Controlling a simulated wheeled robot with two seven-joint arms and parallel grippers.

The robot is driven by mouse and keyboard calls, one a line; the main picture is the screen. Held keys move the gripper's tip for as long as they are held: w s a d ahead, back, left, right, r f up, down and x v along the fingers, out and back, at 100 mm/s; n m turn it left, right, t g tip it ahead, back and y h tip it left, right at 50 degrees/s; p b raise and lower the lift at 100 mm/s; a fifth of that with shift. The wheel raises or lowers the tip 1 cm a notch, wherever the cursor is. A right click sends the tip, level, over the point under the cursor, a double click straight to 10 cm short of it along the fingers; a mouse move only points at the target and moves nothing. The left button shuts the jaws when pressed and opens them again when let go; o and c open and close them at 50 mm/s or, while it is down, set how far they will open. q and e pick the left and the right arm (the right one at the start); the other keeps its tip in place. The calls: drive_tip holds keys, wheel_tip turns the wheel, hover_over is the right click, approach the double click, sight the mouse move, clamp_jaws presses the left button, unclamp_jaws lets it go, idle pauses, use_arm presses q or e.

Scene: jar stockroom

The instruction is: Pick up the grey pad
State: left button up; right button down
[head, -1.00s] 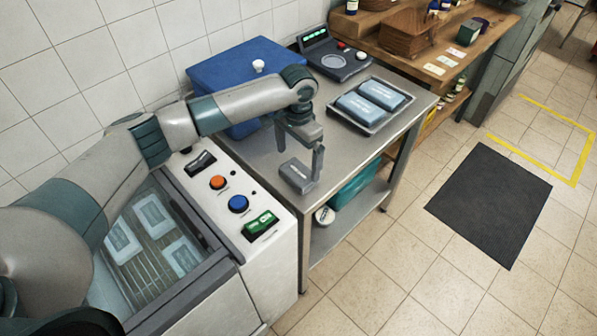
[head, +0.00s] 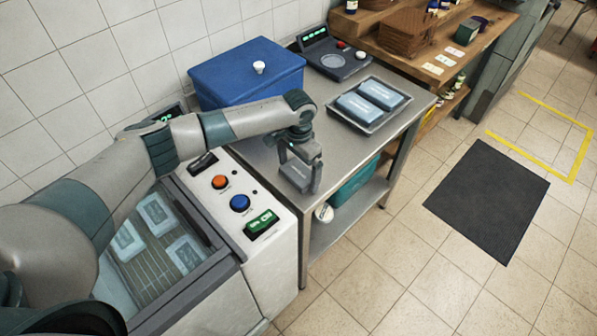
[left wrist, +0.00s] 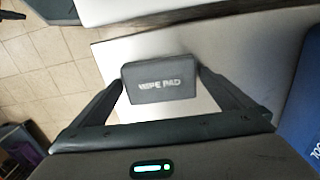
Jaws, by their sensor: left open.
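The grey pad (head: 295,174) lies on the steel table near its front left corner. In the left wrist view the pad (left wrist: 160,84) is a dark grey block with pale lettering that looks like "WIPE PAD". My left gripper (head: 302,168) is low over it and open, partly covering it in the head view. In the left wrist view the fingers of my left gripper (left wrist: 161,76) stand on either side of the pad, with its ends close to the fingertips. I cannot tell whether they touch it. My right gripper is not in view.
A blue lidded box (head: 246,76) stands behind the gripper. A tray (head: 372,127) with two blue packs and a scale (head: 334,58) are farther back. A glass-topped machine (head: 262,250) with buttons adjoins the table at the left. The tabletop right of the gripper is clear.

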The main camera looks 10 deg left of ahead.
sight(299, 171)
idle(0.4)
use_arm(q)
drive_tip(key=c, duration=1)
drive_tip(key=shift+r, duration=0.1)
drive_tip(key=shift+r+b, duration=0.5)
drive_tip(key=shift+r, duration=0.05)
wheel_tip(299, 171, up, 2)
drive_tip(key=shift+r+b, duration=0.2)
drive_tip(key=shift+b, duration=0.45)
drive_tip(key=d+r+b, duration=0.1)
drive_tip(key=d+r, duration=0.1)
drive_tip(key=d, duration=0.1)
drive_tip(key=s+d+r+b, duration=0.1)
drive_tip(key=d+r, duration=0.2)
drive_tip(key=d, duration=0.1)
drive_tip(key=s+d+r+b, duration=0.1)
drive_tip(key=d+r+b, duration=0.1)
drive_tip(key=d, duration=0.2)
drive_tip(key=shift+s+d+r, duration=0.15)
drive_tip(key=shift+s+d, duration=0.05)
drive_tip(key=shift+d, duration=0.05)
